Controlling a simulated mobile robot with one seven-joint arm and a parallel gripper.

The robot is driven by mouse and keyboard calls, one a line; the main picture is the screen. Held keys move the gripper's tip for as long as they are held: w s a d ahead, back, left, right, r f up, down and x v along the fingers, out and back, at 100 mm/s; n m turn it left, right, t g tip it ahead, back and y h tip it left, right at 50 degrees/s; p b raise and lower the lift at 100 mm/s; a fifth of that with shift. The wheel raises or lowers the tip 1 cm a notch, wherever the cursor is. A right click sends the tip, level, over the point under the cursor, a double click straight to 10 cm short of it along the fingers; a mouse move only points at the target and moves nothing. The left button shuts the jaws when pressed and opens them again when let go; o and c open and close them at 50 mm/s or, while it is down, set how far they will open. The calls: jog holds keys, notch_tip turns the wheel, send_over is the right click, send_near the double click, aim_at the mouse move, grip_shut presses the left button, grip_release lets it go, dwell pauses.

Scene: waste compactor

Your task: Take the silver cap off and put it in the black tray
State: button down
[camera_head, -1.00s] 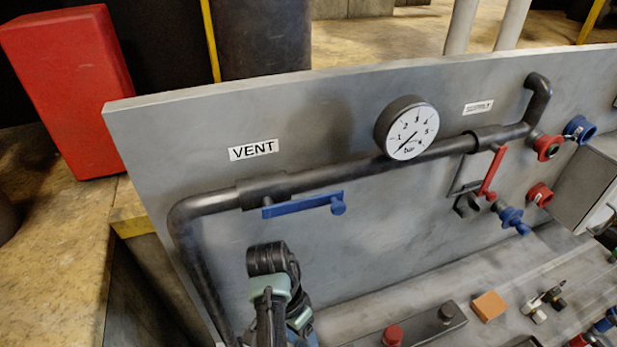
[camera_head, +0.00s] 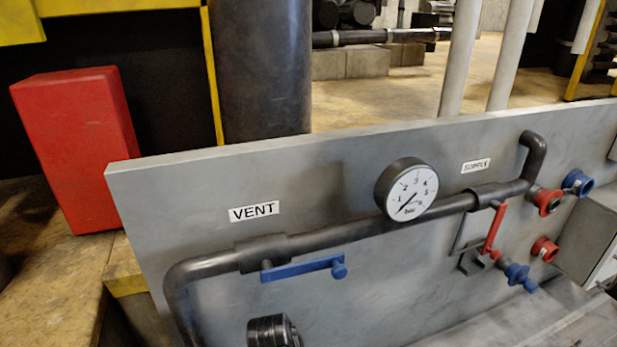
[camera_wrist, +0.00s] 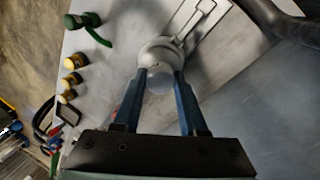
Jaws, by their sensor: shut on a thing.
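In the wrist view, the silver cap (camera_wrist: 158,60) is a rounded, pale metal piece in front of a grey panel. The two blue fingers of my gripper (camera_wrist: 160,74) are shut on it, one on each side. A thin looped metal link (camera_wrist: 195,20) shows just above and right of the cap. I cannot tell whether the cap is still seated on its fitting. Neither the cap nor my fingers show in the head view. I cannot make out the black tray in either current view.
The grey panel (camera_head: 210,330) carries dark pipework, a gauge (camera_head: 406,189), a blue lever (camera_head: 300,268) and a red lever (camera_head: 492,230). In the wrist view, a green valve (camera_wrist: 82,20) and yellow fittings (camera_wrist: 72,62) stand at left. A dark pipe (camera_wrist: 285,25) is at upper right.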

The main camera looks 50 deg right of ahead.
jog(key=shift+r+p, duration=2.4)
jog(key=shift+r, duration=0.15)
